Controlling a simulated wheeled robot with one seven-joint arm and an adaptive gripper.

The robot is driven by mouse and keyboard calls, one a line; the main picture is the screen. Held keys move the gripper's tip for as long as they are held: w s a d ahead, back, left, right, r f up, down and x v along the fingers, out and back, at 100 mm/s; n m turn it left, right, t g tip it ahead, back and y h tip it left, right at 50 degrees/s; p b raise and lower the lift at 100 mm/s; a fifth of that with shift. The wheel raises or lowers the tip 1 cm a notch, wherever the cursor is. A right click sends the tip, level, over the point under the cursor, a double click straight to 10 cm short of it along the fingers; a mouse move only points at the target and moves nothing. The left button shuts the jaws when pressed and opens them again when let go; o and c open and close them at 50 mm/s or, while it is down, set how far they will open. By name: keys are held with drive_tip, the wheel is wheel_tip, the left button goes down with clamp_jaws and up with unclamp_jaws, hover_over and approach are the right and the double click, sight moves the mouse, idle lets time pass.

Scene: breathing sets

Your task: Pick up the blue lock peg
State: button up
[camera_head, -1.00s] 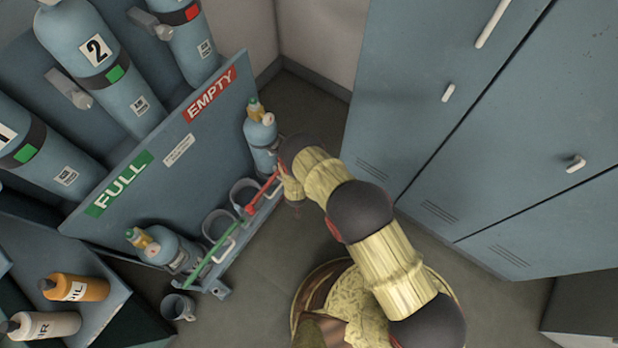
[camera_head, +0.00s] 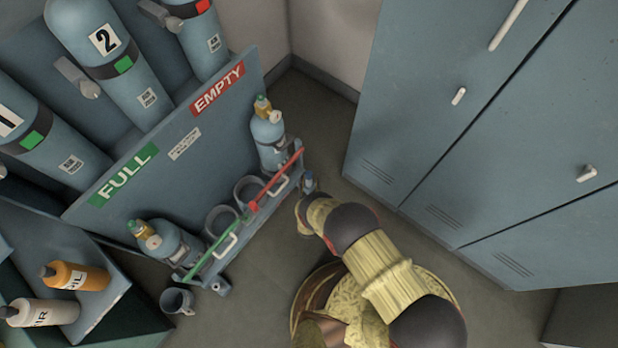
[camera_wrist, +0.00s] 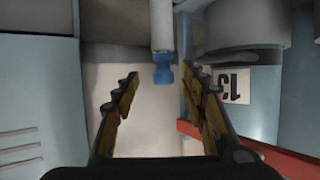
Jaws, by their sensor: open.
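The blue lock peg (camera_wrist: 163,74) shows in the wrist view as a small blue piece at the end of a pale grey cylinder. My gripper (camera_wrist: 159,80) is open, with one finger on each side of the peg in that view. The peg appears nearer the right finger; I cannot tell how far beyond the fingertips it lies. In the head view my gripper (camera_head: 304,208) is at the right end of the cylinder rack (camera_head: 190,160).
A red bar (camera_head: 277,178) and green bar (camera_head: 212,252) run along the rack front. A small gas cylinder (camera_head: 268,137) stands near the red bar. Lockers (camera_head: 440,130) stand at right. A grey cup (camera_head: 177,301) sits at lower left, with floor between.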

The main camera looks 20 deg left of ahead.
sight(309, 176)
drive_tip(key=x, duration=0.1)
drive_tip(key=b+x, duration=0.1)
drive_tip(key=x, duration=0.1)
drive_tip(key=b+x, duration=0.1)
drive_tip(key=shift+w+a+r, duration=0.2)
drive_tip(key=shift+w+a, duration=0.15)
drive_tip(key=shift+w, duration=0.1)
drive_tip(key=shift+r, duration=0.1)
drive_tip(key=shift+c, duration=0.7)
clamp_jaws()
